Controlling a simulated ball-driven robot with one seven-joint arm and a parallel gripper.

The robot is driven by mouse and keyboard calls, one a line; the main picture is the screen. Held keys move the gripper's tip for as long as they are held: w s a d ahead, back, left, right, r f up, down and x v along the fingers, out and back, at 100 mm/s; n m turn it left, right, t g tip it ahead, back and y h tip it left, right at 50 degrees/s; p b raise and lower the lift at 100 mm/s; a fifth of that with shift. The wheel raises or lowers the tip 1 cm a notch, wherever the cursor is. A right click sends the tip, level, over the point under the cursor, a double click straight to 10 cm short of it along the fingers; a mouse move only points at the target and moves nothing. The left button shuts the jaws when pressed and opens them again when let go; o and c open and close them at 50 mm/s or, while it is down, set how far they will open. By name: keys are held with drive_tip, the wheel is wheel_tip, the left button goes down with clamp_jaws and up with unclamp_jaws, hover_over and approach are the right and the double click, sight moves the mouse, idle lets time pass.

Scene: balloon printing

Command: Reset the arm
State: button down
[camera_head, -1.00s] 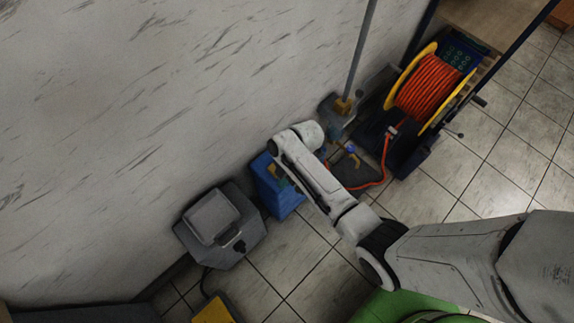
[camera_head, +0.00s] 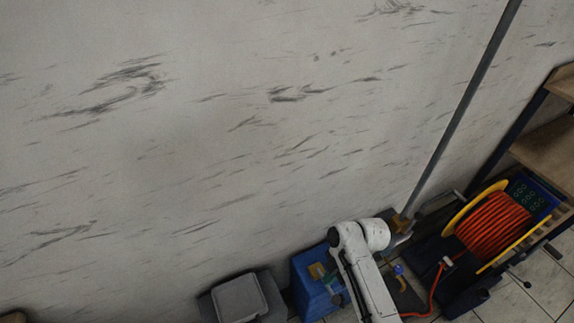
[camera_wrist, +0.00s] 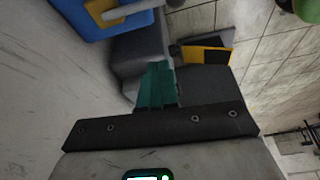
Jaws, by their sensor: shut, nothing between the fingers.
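My gripper (camera_wrist: 157,85) shows in the wrist view as teal fingers pressed together, with nothing between them. My arm (camera_head: 365,265) shows at the lower middle of the head view, bent at a white joint close to the wall. Its lower links run out of the bottom of the picture. The arm hides part of the blue container (camera_head: 312,285) beside it. In the wrist view the fingers point toward a grey box (camera_wrist: 148,50) and are apart from the blue container (camera_wrist: 98,18).
The grey box (camera_head: 240,298) stands by the wall (camera_head: 200,150). An orange hose reel (camera_head: 492,225) and a shelf (camera_head: 545,145) stand at the right, near an upright pole (camera_head: 460,115). A yellow and black item (camera_wrist: 207,50) lies on the tiled floor (camera_wrist: 265,65).

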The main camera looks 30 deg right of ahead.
drive_tip(key=s+d+r+m+h+p, duration=0.1)
drive_tip(key=s+r+m+h, duration=0.3)
drive_tip(key=s+r+m, duration=1)
drive_tip(key=s+m+p, duration=0.1)
drive_tip(key=s+m, duration=0.2)
drive_tip(key=shift+s+r+t, duration=0.25)
drive_tip(key=shift+s+t, duration=0.05)
drive_tip(key=shift+s, duration=0.05)
